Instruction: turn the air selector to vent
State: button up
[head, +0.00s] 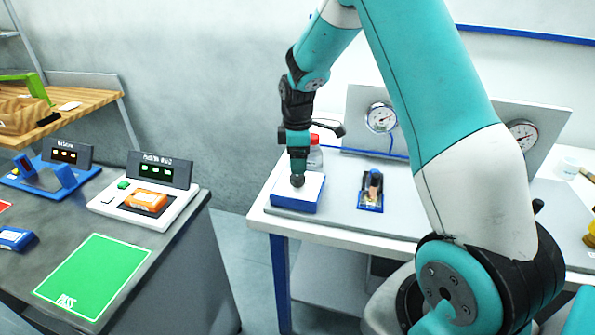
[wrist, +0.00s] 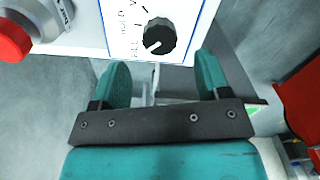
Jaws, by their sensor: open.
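The air selector is a round black knob (wrist: 158,38) on a white panel (wrist: 180,12) at the top of the wrist view. Printed words beside it read FILL and HOLD, and a third word is cut off at the edge. A pale mark on the knob points to the lower left, toward FILL. My gripper (wrist: 160,76) is open, its two teal fingers apart with nothing between them, and the knob lies just beyond the fingertips. In the head view the knob (head: 297,181) sits on a blue box with a white top (head: 312,190), under my gripper (head: 298,165).
A grey panel with gauges (head: 381,117) stands at the back. A dark table at left holds a green PASS mat (head: 95,275).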

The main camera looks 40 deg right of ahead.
aim_at(297, 176)
jog(key=shift+f+p, duration=0.45)
jog(key=shift+f, duration=2.25)
jog(key=c, duration=0.9)
